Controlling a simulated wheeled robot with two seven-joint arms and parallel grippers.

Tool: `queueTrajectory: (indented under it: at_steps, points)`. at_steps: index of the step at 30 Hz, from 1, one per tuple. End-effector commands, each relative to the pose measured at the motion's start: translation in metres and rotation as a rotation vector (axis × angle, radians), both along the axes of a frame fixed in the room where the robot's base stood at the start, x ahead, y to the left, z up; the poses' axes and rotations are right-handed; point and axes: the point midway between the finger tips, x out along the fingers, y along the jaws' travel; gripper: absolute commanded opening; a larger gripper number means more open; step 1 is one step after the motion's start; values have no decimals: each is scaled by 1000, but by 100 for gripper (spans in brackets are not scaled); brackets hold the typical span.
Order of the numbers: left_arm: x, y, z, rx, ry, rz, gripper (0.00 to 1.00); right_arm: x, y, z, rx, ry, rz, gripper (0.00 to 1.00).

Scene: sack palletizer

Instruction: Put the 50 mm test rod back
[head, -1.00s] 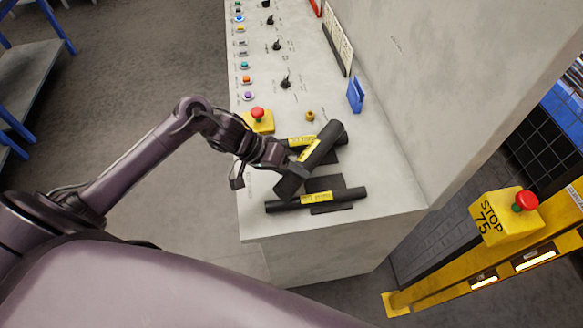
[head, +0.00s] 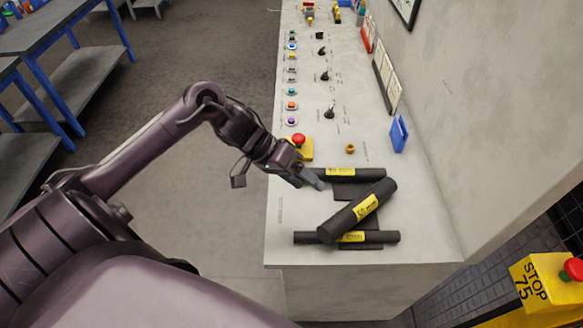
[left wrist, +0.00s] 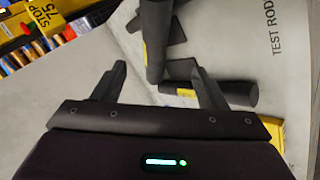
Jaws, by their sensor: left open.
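The 50 mm test rod (head: 376,198) is a thick black cylinder with a yellow label. It lies diagonally over the grey console top, its near end over a thinner black rod (head: 384,237) and its far end by another thin black rod (head: 367,174). It is not parallel to them. My left gripper (head: 317,180) is open, above and left of the thick rod, apart from it in the head view. In the left wrist view the open fingers (left wrist: 158,72) frame the end of the thick rod (left wrist: 156,25). My right gripper is out of view.
Dark flat pads (head: 345,190) show under the rods. A red emergency button on a yellow box (head: 301,147) stands close behind the gripper. A blue holder (head: 398,134) stands by the wall. A yellow STOP 75 post (head: 540,283) is at right.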

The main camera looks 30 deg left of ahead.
Motion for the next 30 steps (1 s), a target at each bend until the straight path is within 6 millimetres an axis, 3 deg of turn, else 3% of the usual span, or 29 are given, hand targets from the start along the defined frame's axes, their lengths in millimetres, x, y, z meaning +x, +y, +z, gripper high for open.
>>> queueTrajectory:
  at_steps: [9,30]
  points:
    - [-10,25,26,1,1,-2,66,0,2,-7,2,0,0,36]
    - [-10,26,28,0,1,-1,66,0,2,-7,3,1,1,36]
